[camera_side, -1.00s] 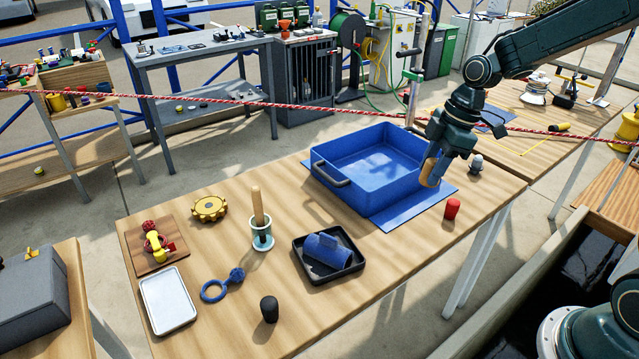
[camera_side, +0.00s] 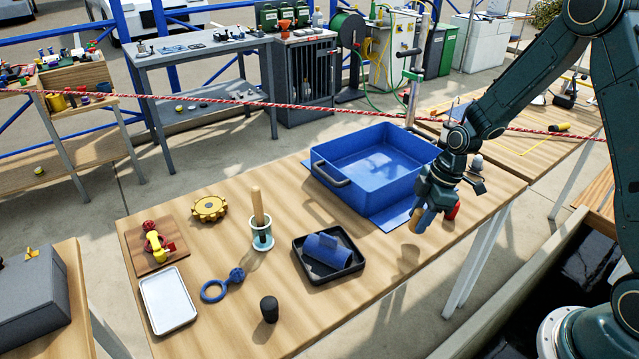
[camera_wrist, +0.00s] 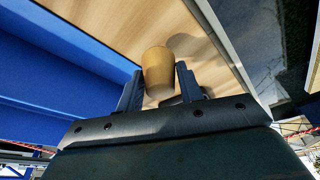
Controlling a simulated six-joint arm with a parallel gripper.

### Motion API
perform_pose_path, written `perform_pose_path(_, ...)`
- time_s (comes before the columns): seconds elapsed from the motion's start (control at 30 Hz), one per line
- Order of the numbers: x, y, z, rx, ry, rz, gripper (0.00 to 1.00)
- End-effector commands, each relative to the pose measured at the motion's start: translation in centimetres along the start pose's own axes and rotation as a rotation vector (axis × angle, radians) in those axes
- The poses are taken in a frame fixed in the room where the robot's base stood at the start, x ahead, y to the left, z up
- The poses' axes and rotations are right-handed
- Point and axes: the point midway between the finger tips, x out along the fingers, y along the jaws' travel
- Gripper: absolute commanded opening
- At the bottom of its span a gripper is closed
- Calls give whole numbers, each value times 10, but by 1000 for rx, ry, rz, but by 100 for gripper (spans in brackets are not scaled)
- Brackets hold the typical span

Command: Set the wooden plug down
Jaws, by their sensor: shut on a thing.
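The wooden plug (camera_side: 421,220) is a short tan tapered piece. My gripper (camera_side: 426,208) is shut on it and holds it above the wooden table, in front of the blue bin's right end. Its shadow lies on the table below, apart from it. In the wrist view the plug (camera_wrist: 158,72) sits between the two dark fingers, with table wood beyond it. My gripper partly hides the plug's upper part in the side view.
The blue bin (camera_side: 335,180) stands on a blue mat (camera_side: 392,214) behind. A red plug (camera_side: 453,211) stands just right of my gripper, partly hidden. A black tray (camera_side: 345,270) with a blue fitting (camera_side: 327,250) lies left. Bare table lies between tray and gripper.

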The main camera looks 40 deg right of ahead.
Motion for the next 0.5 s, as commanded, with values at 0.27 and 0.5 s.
perform_pose_path(0.27, 13, 0, 4, 1, -1, -2, 14)
perform_pose_path(0.5, 34, 0, 10, 1, -1, -1, 14)
